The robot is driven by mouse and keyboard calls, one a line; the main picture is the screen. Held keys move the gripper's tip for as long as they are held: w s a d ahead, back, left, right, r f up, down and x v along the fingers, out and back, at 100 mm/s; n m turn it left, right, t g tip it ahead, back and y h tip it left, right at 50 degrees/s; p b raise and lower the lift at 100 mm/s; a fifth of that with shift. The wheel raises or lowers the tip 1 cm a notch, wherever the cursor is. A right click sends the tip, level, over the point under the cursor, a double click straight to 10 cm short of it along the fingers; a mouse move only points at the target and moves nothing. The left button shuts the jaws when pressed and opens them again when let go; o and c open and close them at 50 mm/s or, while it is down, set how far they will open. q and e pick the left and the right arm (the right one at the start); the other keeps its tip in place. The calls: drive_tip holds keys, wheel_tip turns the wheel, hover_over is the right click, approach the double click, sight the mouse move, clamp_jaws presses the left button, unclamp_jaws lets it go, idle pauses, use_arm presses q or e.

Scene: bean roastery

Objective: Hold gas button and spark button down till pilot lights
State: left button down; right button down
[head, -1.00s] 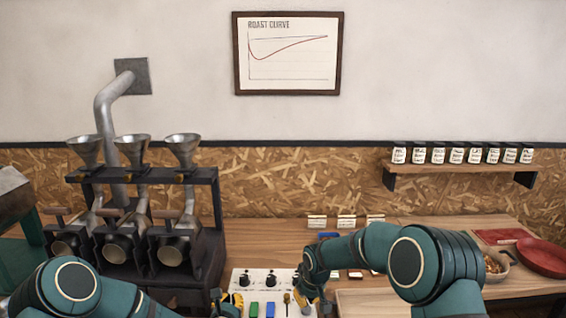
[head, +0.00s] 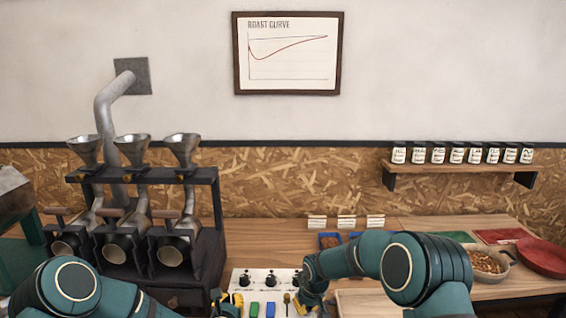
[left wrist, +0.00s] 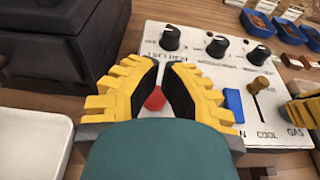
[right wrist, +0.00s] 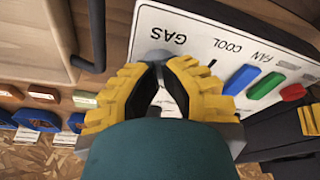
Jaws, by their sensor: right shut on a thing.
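The white control panel (head: 238,272) lies on the bench in front of me, with dark knobs, coloured switches and a lever. My left gripper (left wrist: 160,62) has its yellow fingers drawn together over the panel; the red button (left wrist: 155,98) shows between them, and I cannot tell if they touch it. The left gripper shows at the panel's left edge in the head view (head: 226,301). My right gripper (right wrist: 160,67) is shut at the grey gas button (right wrist: 160,57), beside the GAS label. In the head view it (head: 307,302) is at the panel's right end. No pilot flame is visible.
The black roaster with funnels (head: 140,225) stands left of the panel. Small blue trays of beans (left wrist: 258,22) lie behind it. A bowl of beans (head: 487,262) and a red dish (head: 543,257) stand at right. A wooden tray (head: 365,300) lies right of the panel.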

drive_tip(key=shift+f, duration=0.2)
use_arm(q)
drive_tip(key=shift+f, duration=1.6)
idle(1.1)
drive_tip(key=shift+r, duration=4.05)
